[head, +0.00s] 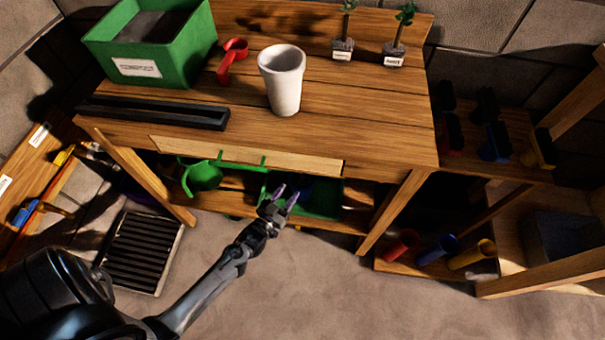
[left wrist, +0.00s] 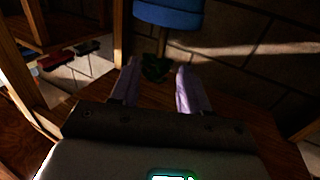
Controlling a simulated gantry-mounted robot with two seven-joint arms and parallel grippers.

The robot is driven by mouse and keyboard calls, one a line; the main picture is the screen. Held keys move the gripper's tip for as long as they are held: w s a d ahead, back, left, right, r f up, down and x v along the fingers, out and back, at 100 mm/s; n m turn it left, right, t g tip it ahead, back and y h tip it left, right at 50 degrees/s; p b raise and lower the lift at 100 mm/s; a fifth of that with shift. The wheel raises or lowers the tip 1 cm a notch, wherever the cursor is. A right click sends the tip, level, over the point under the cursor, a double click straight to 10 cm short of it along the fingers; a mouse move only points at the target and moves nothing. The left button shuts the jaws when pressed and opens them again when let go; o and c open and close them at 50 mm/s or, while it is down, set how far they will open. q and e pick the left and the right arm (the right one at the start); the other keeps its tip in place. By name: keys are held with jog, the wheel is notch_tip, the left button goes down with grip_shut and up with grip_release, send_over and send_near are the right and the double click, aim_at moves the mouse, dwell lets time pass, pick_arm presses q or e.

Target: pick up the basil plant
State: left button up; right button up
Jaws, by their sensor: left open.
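Two small potted plants stand on the back right of the wooden workbench in the head view, a left one (head: 344,40) and a right one (head: 397,48). Each has a thin stem, green leaves and a white label; the labels are too small to read, so I cannot tell which is basil. My left gripper (head: 286,196) is open, in front of the bench's lower shelf, below and well apart from both plants. In the left wrist view, a dark green leafy thing (left wrist: 154,70) shows between the fingers, beneath a blue object (left wrist: 167,14). My right gripper is not in view.
The bench top (head: 350,100) holds a green compost box (head: 190,55), a red item (head: 233,57), a white cup (head: 283,85) and a dark tray (head: 155,112). A green watering can (head: 201,177) is on the lower shelf. Racks stand at right.

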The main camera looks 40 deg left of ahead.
aim_at(302, 181)
pick_arm(q)
jog(key=w+b, duration=0.1)
jog(key=w, duration=0.2)
jog(key=w+a+b, duration=0.1)
jog(key=w+b, duration=0.1)
jog(key=w, duration=0.1)
jog(key=w+b, duration=0.2)
jog(key=w, duration=0.1)
jog(key=shift+w+a, duration=0.3)
jog(key=shift+w+r, duration=0.1)
jog(key=shift+w, duration=0.25)
jog(key=shift+s, duration=0.1)
jog(key=shift+s, duration=0.1)
jog(key=shift+c, duration=1)
grip_shut()
